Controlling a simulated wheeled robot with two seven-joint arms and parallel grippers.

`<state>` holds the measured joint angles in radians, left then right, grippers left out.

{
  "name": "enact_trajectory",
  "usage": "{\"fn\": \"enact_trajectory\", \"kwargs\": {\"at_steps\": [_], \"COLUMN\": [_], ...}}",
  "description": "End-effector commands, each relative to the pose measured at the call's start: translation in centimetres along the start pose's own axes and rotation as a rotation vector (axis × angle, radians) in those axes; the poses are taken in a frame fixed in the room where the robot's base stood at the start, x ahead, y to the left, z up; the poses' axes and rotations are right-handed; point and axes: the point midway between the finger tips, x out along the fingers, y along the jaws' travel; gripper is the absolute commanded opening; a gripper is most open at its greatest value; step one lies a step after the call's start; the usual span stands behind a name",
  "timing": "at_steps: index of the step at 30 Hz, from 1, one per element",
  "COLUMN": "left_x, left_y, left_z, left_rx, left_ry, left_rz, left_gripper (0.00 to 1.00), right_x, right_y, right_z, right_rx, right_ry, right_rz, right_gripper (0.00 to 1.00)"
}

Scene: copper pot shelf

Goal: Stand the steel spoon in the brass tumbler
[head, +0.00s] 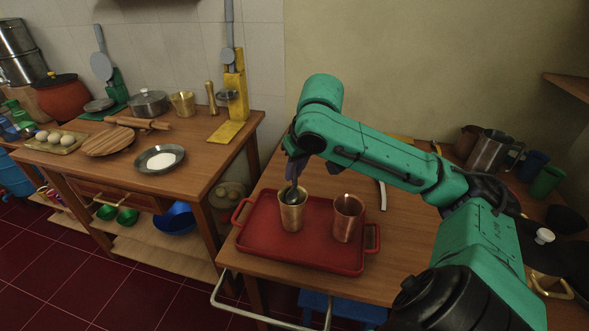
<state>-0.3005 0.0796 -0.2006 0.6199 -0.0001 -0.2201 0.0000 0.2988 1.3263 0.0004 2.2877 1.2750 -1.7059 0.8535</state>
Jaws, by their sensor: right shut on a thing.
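The brass tumbler (292,215) stands upright on the left part of a red tray (262,249). My right gripper (294,178) is directly above it, pointing down and shut on the steel spoon (291,193). The small visible part of the spoon looks dark and is at the tumbler's mouth. I cannot tell how far, if at all, it reaches inside. The gripper hides the upper part of the spoon. My left gripper is not in view.
A copper tumbler (347,219) stands on the same tray, just right of the brass one. The tray lies on a wooden table (396,238). A second wooden table (205,155) at the left holds a plate, bowls and a pot. Dark pots and cups stand at the far right.

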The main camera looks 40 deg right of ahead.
Motion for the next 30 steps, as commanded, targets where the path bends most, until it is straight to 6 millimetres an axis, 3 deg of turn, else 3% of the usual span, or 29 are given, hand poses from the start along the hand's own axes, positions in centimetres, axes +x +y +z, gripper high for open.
{"fn": "enact_trajectory", "kwargs": {"at_steps": [13,15,16,17,26,30], "left_x": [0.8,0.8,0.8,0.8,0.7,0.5], "left_y": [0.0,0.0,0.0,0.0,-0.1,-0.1], "left_z": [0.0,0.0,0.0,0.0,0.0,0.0], "left_rx": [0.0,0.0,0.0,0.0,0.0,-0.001], "left_ry": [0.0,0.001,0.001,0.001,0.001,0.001], "left_rz": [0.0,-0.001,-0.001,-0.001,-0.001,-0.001], "left_gripper": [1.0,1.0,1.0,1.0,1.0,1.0], "right_x": [0.8,0.8,0.8,0.8,0.7,-1.0], "right_y": [0.0,0.0,0.0,0.0,0.0,0.0], "right_z": [0.3,0.3,0.3,0.3,0.3,0.2], "right_rx": [0.0,0.0,0.0,0.0,0.0,0.0], "right_ry": [0.001,0.001,0.001,0.001,0.001,0.004], "right_rz": [0.0,0.0,0.0,0.0,0.0,0.0], "right_gripper": [0.0,0.35,0.46,0.51,0.51,0.51]}}
